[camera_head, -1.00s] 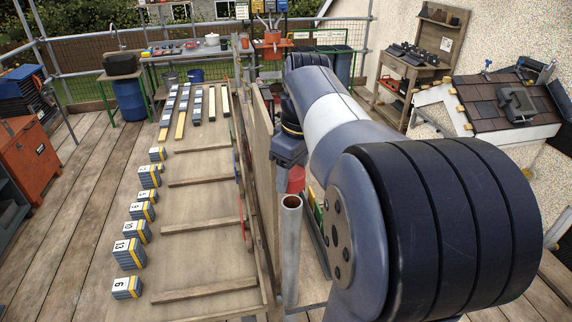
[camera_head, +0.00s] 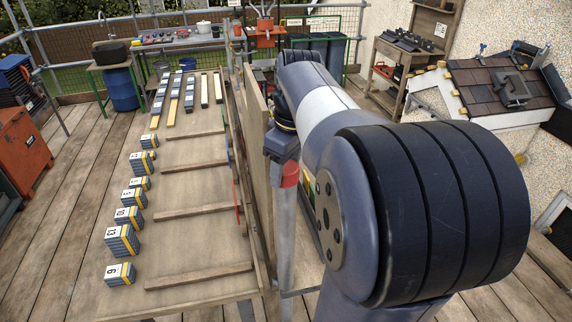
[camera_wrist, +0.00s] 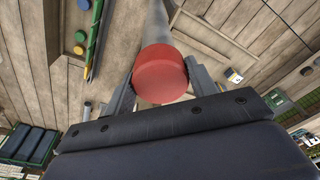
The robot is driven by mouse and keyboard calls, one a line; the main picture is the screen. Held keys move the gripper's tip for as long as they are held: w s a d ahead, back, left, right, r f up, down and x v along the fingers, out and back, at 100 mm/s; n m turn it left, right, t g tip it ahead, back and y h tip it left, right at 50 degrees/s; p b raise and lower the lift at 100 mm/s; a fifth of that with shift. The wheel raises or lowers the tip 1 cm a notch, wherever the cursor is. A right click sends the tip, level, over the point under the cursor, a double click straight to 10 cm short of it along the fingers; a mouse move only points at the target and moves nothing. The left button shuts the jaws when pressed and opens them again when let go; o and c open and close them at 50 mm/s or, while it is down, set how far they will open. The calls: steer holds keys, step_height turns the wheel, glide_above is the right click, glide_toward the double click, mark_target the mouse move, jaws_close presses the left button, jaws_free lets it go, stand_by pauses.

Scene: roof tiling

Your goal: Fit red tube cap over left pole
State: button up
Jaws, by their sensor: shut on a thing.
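The red tube cap (camera_wrist: 162,68) sits between the two fingers of my gripper (camera_wrist: 161,82) in the wrist view, and my gripper is shut on it. In the head view the red cap (camera_head: 290,174) shows just below my gripper, at the top end of an upright grey pole (camera_head: 285,235). The pole (camera_wrist: 156,24) runs away beyond the cap in the wrist view, in line with it. The cap covers the pole's top from sight. I cannot tell how far the cap sits down over it.
A wooden workbench (camera_head: 190,232) with numbered blocks and strips stands left of the pole, with an upright board (camera_head: 256,165) close beside it. A small tiled roof (camera_head: 490,85) stands at the right.

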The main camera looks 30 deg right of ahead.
steer(key=shift+f+b, duration=0.9)
steer(key=shift+f, duration=0.75)
steer(key=o, duration=1)
steer(key=shift+r, duration=0.1)
steer(key=r, duration=0.7)
steer(key=s+r, duration=0.1)
steer(key=r, duration=0.2)
steer(key=shift+d+r, duration=0.3)
steer(key=shift+d, duration=0.05)
